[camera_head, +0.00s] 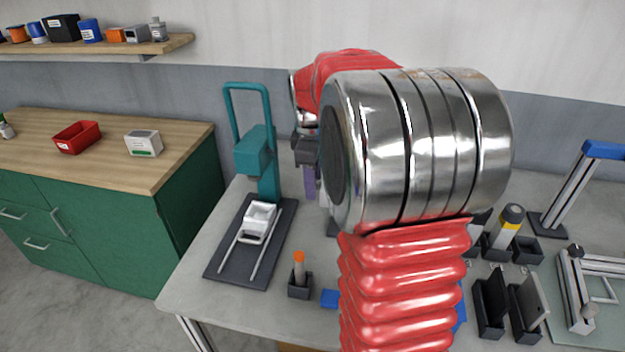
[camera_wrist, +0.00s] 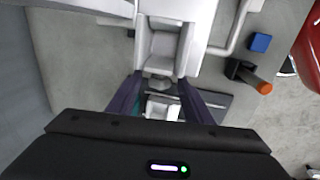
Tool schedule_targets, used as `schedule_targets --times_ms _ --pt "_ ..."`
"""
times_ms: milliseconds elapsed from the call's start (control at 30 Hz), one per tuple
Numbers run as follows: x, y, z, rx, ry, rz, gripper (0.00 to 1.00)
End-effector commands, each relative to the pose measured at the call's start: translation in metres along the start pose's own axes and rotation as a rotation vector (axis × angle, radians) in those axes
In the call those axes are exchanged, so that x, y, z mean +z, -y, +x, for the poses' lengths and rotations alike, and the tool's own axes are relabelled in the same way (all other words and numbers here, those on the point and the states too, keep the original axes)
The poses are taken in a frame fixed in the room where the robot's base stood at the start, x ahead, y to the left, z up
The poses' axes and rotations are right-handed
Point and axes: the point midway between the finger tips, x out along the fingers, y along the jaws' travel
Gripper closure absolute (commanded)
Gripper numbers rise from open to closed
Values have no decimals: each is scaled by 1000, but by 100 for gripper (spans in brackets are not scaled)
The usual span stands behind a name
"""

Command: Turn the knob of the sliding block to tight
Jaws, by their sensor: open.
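In the wrist view, a pale grey-white block (camera_wrist: 163,45) sits in a white frame at top centre; it looks like the sliding block. A small grey knob (camera_wrist: 159,84) sticks out of its near end. My gripper (camera_wrist: 159,80) is open, with one purple finger on each side of the knob; I cannot tell whether they touch it. No tight mark is readable. In the head view my gripper (camera_head: 310,180) is partly visible beside the teal stand, and my arm hides the knob. Another white block (camera_head: 260,217) sits on rails over a dark plate.
A teal stand (camera_head: 262,150) rises left of my gripper. An orange-tipped stick (camera_head: 299,262) in a black holder and a blue block (camera_head: 329,299) lie near the table's front. Black holders (camera_head: 490,305) and a metal frame (camera_head: 578,285) stand at the right.

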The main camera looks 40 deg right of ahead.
Motion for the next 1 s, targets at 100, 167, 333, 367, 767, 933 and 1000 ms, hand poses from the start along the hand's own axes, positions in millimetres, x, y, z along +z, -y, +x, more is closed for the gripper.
schedule_targets --times_ms 100,167,333,367,767,933,1000 --pt "0 0 0 0 0 0 58" --pt "0 0 0 0 0 0 63" --pt "0 0 0 0 0 0 75" --pt "0 0 0 0 0 0 77" --pt "-1 2 0 -1 0 1 95" --pt "0 2 0 16 0 0 95" --pt "0 3 0 33 -1 0 95"
